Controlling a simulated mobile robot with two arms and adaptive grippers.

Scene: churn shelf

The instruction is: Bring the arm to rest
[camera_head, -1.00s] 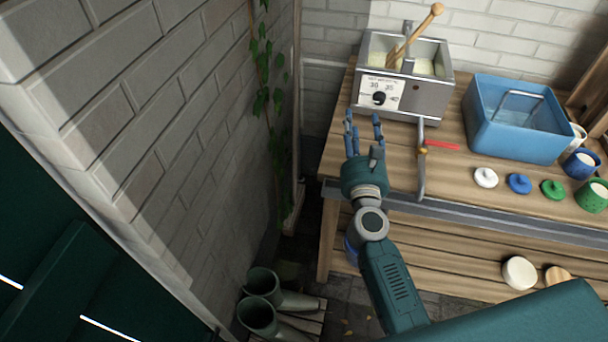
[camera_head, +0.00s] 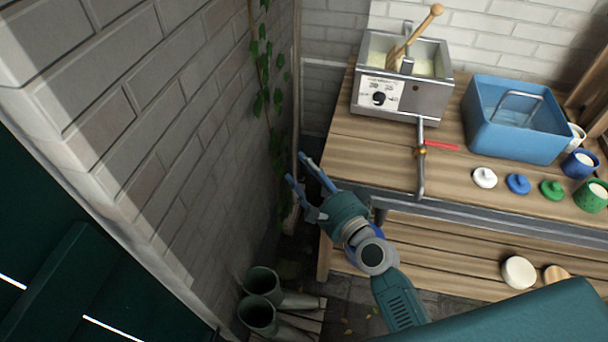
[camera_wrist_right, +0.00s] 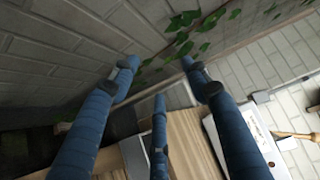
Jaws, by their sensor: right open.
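My right gripper (camera_head: 298,168) is open and empty, its blue fingers spread and pointing up and left. It is off the left end of the wooden bench (camera_head: 375,150), in front of the gap by the brick wall. In the right wrist view, the blue fingers (camera_wrist_right: 150,90) stand apart with nothing between them. The brick wall and ivy (camera_wrist_right: 190,28) show beyond them. My left gripper is not in view.
A metal vat (camera_head: 428,98) with a tap (camera_head: 421,160), a blue basin (camera_head: 515,120), several cups and coloured lids are on the bench. The brick wall (camera_head: 180,130) with ivy is close on the left.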

